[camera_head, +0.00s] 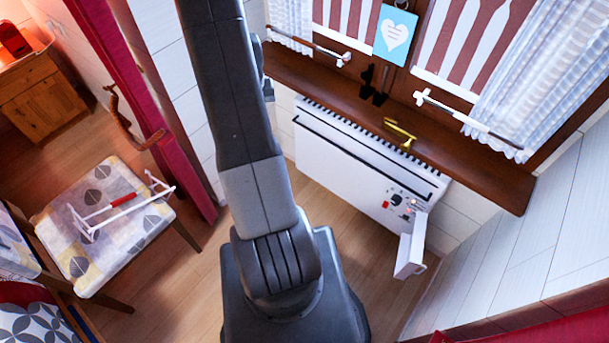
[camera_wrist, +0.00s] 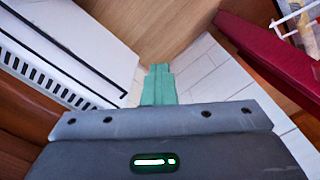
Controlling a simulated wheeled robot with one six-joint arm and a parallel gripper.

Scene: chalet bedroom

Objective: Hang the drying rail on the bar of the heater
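The drying rail (camera_head: 122,201), a white frame with a red middle part, lies on the patterned chair cushion at the left of the head view. A white piece of it shows at the top right of the wrist view (camera_wrist: 295,17). The white heater (camera_head: 345,160) stands under the window sill; a dark bar (camera_head: 362,162) runs along its upper front. Heater (camera_wrist: 95,35) and bar (camera_wrist: 65,45) also show in the wrist view. My gripper (camera_wrist: 158,84) has green fingertips that look together, with nothing between them. It is apart from rail and heater, and hidden in the head view.
The chair (camera_head: 140,255) stands left of my arm, beside a red curtain (camera_head: 125,80). The wooden sill (camera_head: 465,160) overhangs the heater and carries small brass and black items. A white box (camera_head: 410,255) sticks out at the heater's right end. Floor between chair and heater is clear.

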